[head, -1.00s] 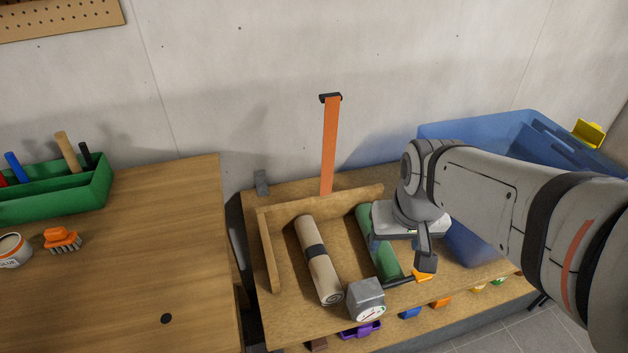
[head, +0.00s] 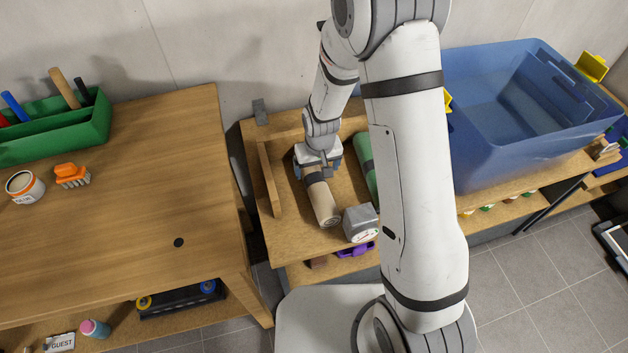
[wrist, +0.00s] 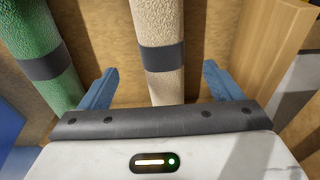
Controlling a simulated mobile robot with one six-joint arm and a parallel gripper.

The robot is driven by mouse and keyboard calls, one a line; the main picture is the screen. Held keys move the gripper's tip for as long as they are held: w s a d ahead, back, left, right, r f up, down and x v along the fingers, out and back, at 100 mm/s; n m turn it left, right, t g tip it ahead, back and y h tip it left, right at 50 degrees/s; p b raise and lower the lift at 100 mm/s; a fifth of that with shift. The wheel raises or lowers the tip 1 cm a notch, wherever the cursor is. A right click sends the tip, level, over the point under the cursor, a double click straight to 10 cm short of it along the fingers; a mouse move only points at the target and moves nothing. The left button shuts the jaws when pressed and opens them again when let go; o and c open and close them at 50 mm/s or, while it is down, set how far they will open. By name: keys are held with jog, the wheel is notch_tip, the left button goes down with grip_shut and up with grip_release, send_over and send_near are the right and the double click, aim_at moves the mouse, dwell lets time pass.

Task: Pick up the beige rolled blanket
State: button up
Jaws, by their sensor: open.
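The beige rolled blanket (head: 324,207) with a dark band lies on the wooden shelf in the head view. My gripper (head: 318,172) is over its far part and hides that end. In the wrist view the blanket (wrist: 157,22) runs between the two blue fingers of my open gripper (wrist: 157,84). The fingers stand apart on either side of it, with gaps to both sides. Whether the fingertips reach down to the shelf is hard to tell.
A green roll (head: 370,172) lies to the right of the blanket, partly behind my arm. A grey gauge box (head: 360,222) stands by its near end. A wooden rail (head: 269,180) is on the left. A blue bin (head: 500,130) stands at right.

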aim_at(315, 179)
jog(key=shift+w+a+f+p, duration=0.1)
jog(key=shift+f+p, duration=0.3)
jog(key=shift+f, duration=1.55)
jog(key=shift+w+a+f+p, duration=0.1)
jog(key=shift+f+p, duration=0.25)
jog(key=shift+f, duration=1.6)
jog(key=shift+c, duration=0.4)
jog(key=c, duration=1.2)
